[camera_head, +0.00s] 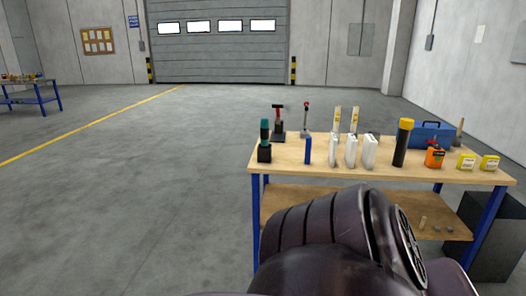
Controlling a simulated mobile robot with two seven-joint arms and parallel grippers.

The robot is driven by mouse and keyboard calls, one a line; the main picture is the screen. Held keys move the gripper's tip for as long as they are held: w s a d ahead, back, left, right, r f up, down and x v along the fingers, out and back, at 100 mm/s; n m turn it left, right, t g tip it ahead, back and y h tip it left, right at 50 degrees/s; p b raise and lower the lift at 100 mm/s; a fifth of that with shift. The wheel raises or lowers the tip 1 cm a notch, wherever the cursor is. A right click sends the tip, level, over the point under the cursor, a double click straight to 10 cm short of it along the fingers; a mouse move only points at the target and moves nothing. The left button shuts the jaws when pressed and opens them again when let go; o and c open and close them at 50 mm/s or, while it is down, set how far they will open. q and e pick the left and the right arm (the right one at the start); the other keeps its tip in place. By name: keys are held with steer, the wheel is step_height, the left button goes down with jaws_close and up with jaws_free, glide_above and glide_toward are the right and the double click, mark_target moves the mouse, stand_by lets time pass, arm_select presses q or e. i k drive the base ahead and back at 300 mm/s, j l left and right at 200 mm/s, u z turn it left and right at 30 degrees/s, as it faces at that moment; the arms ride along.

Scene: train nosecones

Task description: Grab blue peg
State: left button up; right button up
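A slim upright blue piece (308,150), which looks like the blue peg, stands near the front left of the wooden workbench top (290,152). It stands between a dark teal-topped tool and several white pieces. Neither gripper shows in the head view. A large dark rounded link of my own arm fills the lower middle and covers part of the bench's lower shelf and legs.
Around it stand a teal-and-black tool (264,141), white pieces (351,151), a black cylinder with yellow cap (403,143), an orange device (435,157), yellow boxes (466,162) and a blue toolbox (431,134). The floor (140,200) to the left is clear.

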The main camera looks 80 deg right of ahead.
mark_target(308, 139)
steer(key=l+z, duration=0.1)
steer(key=z, duration=2.8)
steer(key=i+j+z, duration=0.2)
steer(key=i+j, duration=0.4)
steer(key=i, duration=0.15)
steer(key=i+j+z, duration=0.2)
steer(key=i+j, duration=0.45)
steer(key=i+j+z, duration=0.15)
steer(key=i+j, duration=0.5)
steer(key=j, duration=0.2)
